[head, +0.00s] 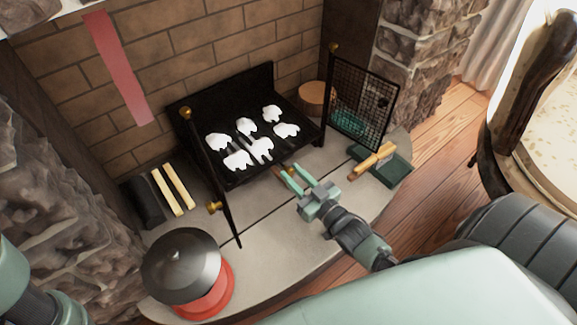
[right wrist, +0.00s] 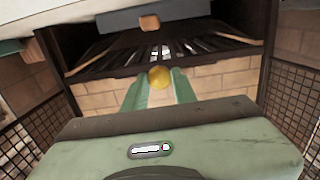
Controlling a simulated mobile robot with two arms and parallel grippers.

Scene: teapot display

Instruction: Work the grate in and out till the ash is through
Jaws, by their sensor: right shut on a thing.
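The black grate (head: 235,172) sits in the brick fireplace with several white ash clumps (head: 262,150) on it. Its dark slotted bars (right wrist: 120,58) also show in the right wrist view. My right gripper (head: 294,176) is at the grate's front edge, to the right of its middle. Its green fingers are shut on a round brass knob (right wrist: 159,77) in front of the bars. Whether any ash lies below the grate is hidden. My left gripper is out of view; only part of my left arm shows at the lower left.
A mesh screen door (head: 362,100) stands open right of the grate; another dark panel (head: 212,170) stands left. A red pot with a dark lid (head: 182,265), a brush on a green dustpan (head: 378,165) and pale sticks (head: 172,190) lie on the hearth (head: 285,225).

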